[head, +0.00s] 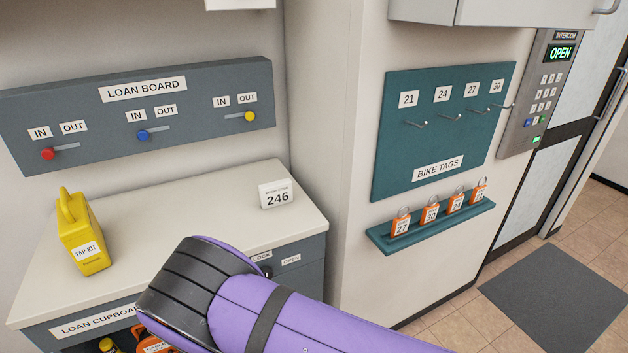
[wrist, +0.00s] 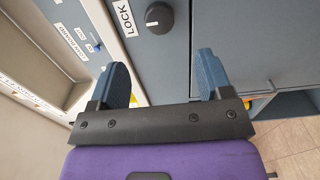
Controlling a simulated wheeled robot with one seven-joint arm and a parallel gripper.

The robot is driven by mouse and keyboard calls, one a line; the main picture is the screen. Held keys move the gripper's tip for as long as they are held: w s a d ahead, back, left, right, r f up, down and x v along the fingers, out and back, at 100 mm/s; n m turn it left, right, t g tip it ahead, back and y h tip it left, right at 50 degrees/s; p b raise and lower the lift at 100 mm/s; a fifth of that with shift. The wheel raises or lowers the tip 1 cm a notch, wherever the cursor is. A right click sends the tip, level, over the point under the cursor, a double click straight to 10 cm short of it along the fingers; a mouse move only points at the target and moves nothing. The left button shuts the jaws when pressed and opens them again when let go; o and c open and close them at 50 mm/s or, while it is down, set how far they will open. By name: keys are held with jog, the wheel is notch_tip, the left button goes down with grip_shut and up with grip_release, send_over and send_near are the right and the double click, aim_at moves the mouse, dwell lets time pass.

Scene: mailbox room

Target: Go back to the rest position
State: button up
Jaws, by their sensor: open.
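My gripper (wrist: 163,72) shows in the wrist view with its two blue fingers wide apart and nothing between them. It faces the grey front of the loan cupboard. A round dark knob (wrist: 159,17) with a white mark, beside a LOCK label (wrist: 124,18), lies beyond the fingertips and apart from them. In the head view my purple and black arm crosses the lower middle, in front of the loan cupboard (head: 301,246). It hides most of the knob, and my gripper's fingers are out of sight there.
The loan board (head: 140,112) is on the wall behind. The bike tags board (head: 440,130) and a shelf of orange tags (head: 430,228) are at right. Floor at lower right is open.

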jog(key=w+d+r+m+g+h, duration=0.1)
jog(key=w+d+r+m+h, duration=0.2)
jog(key=w+r+m, duration=0.4)
jog(key=w+d+r+m+g+h, duration=0.25)
jog(key=w+r, duration=0.25)
jog(key=r, duration=0.4)
jog(key=w+d+r+m+g, duration=0.1)
jog(key=d+r+m, duration=0.2)
jog(key=d+r, duration=0.5)
jog(key=d+r+m+g, duration=0.1)
jog(key=d+r+m, duration=0.35)
jog(key=r, duration=0.55)
jog(key=s+d+r+m+g, duration=0.1)
jog(key=s+d+r+g, duration=0.1)
jog(key=s+d+r, duration=0.5)
jog(key=s+d+r+m+g+h, duration=0.1)
jog(key=s+d+r+m+h, duration=0.1)
jog(key=s+d, duration=0.7)
jog(key=s+d+r+m+g+h, duration=0.1)
jog(key=s+d+r+m, duration=0.3)
jog(key=s, duration=0.9)
jog(key=d+r, duration=0.3)
jog(key=d, duration=0.2)
jog(key=shift+s+d+r+h, duration=0.25)
jog(key=shift+s+h, duration=0.1)
jog(key=shift+s, duration=0.05)
jog(key=shift+g, duration=0.25)
